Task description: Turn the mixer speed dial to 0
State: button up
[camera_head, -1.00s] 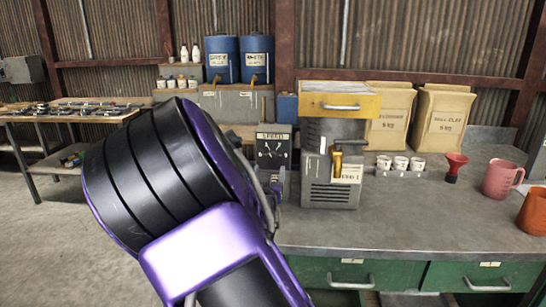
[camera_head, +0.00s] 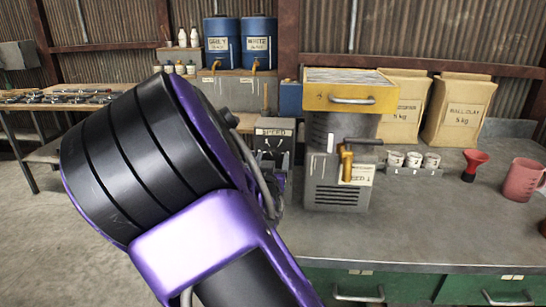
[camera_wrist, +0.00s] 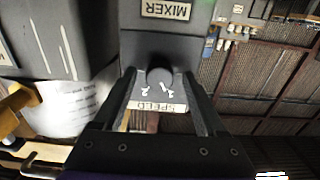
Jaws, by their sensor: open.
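The mixer speed dial (camera_wrist: 159,76) is a dark round knob in the wrist view, where the picture is upside down. It sits on a grey housing with a SPEED label (camera_wrist: 157,107) and small white numbers beside it. A MIXER label (camera_wrist: 166,10) shows above. My gripper (camera_wrist: 161,79) is open, with one finger on each side of the dial; whether they touch it I cannot tell. Which number the dial points to is unclear.
A grey machine with a yellow top (camera_head: 350,92) stands close right of the panel. The bench front (camera_head: 420,225) is clear.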

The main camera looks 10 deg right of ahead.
grip_shut()
dwell(0.5)
jog(key=shift+n, duration=0.3)
jog(key=n+p, duration=0.2)
jog(key=shift+r+n+p, duration=0.15)
jog(key=shift+n+p, duration=0.15)
jog(key=n+p, duration=0.1)
jog(key=n, duration=0.1)
jog(key=shift+n+p, duration=0.3)
jog(key=shift+p, duration=0.05)
jog(key=n+p, duration=0.3)
jog(key=n, duration=0.3)
jog(key=shift+d, duration=0.1)
